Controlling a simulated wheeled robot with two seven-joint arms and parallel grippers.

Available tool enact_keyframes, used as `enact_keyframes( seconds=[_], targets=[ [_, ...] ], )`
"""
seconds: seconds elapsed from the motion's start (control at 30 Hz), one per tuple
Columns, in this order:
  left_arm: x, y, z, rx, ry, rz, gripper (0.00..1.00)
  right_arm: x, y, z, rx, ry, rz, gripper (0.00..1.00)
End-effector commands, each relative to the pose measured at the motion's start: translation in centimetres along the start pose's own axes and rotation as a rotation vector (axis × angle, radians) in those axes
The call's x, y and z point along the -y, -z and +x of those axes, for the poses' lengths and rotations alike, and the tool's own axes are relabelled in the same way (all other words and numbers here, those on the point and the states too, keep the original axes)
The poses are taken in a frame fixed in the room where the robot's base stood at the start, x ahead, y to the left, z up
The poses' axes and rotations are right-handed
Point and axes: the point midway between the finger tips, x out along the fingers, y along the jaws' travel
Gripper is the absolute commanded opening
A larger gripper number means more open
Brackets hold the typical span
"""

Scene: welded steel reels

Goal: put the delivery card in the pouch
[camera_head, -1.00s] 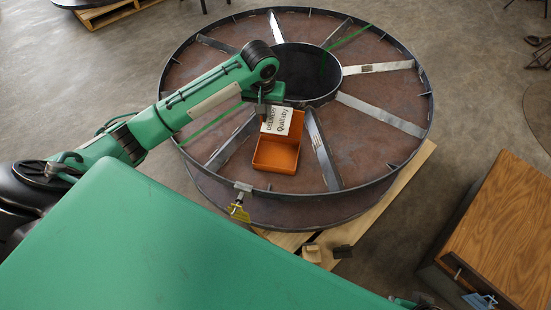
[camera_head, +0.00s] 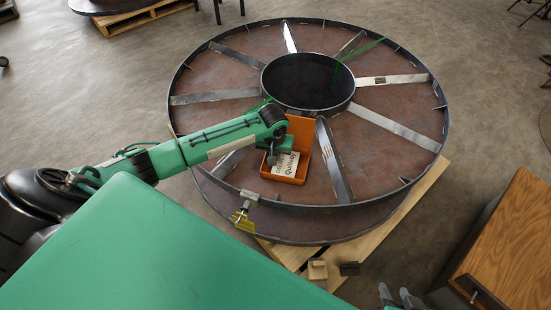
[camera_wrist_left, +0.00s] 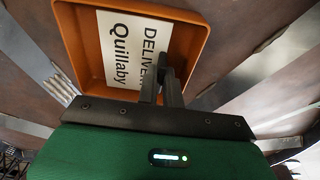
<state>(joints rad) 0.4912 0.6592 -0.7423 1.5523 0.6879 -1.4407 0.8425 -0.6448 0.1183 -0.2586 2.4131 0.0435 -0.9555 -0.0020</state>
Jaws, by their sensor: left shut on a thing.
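The white delivery card (camera_head: 288,164), printed "DELIVERY" and "Quillaby", is within the orange pouch's outline in the head view. The pouch (camera_head: 301,128) is an open orange box with its lid raised, standing on the steel reel. My left gripper (camera_head: 271,158) is over the pouch, shut on the card's edge. In the left wrist view the fingers (camera_wrist_left: 168,86) pinch the card (camera_wrist_left: 125,45) inside the orange rim (camera_wrist_left: 76,52). I cannot tell whether the card touches the pouch floor. My right gripper (camera_head: 400,297) shows at the bottom edge, its two fingers apart and empty.
The large reel (camera_head: 385,165) has steel spokes and a central hub (camera_head: 308,82), and rests on a wooden pallet (camera_head: 422,190). A yellow tag (camera_head: 243,222) hangs at its front rim. A wooden cabinet (camera_head: 515,235) stands at right. Grey floor is open between them.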

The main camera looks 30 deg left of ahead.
Motion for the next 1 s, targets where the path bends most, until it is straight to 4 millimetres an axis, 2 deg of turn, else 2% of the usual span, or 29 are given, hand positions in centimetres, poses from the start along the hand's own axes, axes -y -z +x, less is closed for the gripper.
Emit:
enact_keyframes(
  seconds=[0.03, 0.13, 0.5, 0.53, 0.63, 1.0],
  targets=[
    [0.00, -0.13, 0.88, 0.001, 0.000, -0.001, 0.00, 0.27, -0.07, 0.35, -0.020, 0.008, -0.001, 0.36],
    [-0.02, -0.21, 1.53, 0.000, -0.001, 0.000, 0.00, 0.64, 0.20, 0.53, -0.049, 0.017, 0.000, 0.36],
    [-0.03, -0.25, 1.77, 0.000, -0.001, -0.001, 0.00, 0.57, 0.32, 0.34, -0.044, 0.015, -0.001, 0.36],
    [-0.02, -0.24, 1.81, -0.001, -0.001, -0.001, 0.11, 0.51, 0.28, 0.35, -0.041, 0.013, -0.001, 0.36],
    [-0.02, -0.23, 1.81, -0.001, -0.001, -0.001, 0.29, 0.51, 0.29, 0.37, -0.043, 0.014, -0.001, 0.36],
    [0.01, -0.19, 1.60, -0.002, 0.000, 0.000, 0.29, 0.57, 0.31, 0.48, -0.051, 0.016, 0.000, 0.36]
  ],
)
